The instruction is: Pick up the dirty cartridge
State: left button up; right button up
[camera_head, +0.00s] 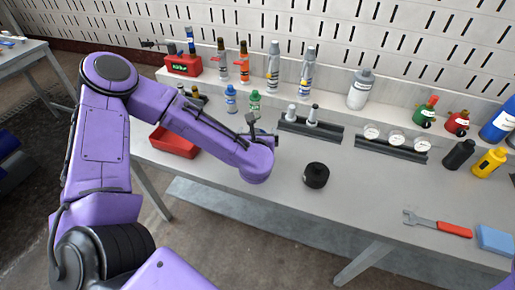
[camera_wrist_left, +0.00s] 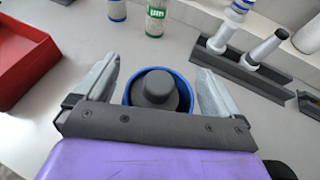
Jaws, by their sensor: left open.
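In the left wrist view my left gripper (camera_wrist_left: 157,72) is open, with one finger on each side of a round blue-rimmed piece (camera_wrist_left: 128,98) with a dark grey knobbed top (camera_wrist_left: 158,88). The fingers look apart from it. In the head view my forearm and wrist hide this piece and the fingertips. A short black cylinder (camera_head: 316,176) stands on the table just right of my left wrist. I cannot tell from any marking which piece is the dirty cartridge. My right gripper is not in view.
A red tray (camera_head: 174,141) lies left of my arm; it also shows in the wrist view (camera_wrist_left: 22,60). A dark rack (camera_head: 325,133) with two grey-white pieces and small green (camera_head: 255,100) and blue bottles stand behind. A wrench (camera_head: 437,223) lies right. The front middle is clear.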

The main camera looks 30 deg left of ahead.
pick_arm(q)
jog(key=c, duration=1.6)
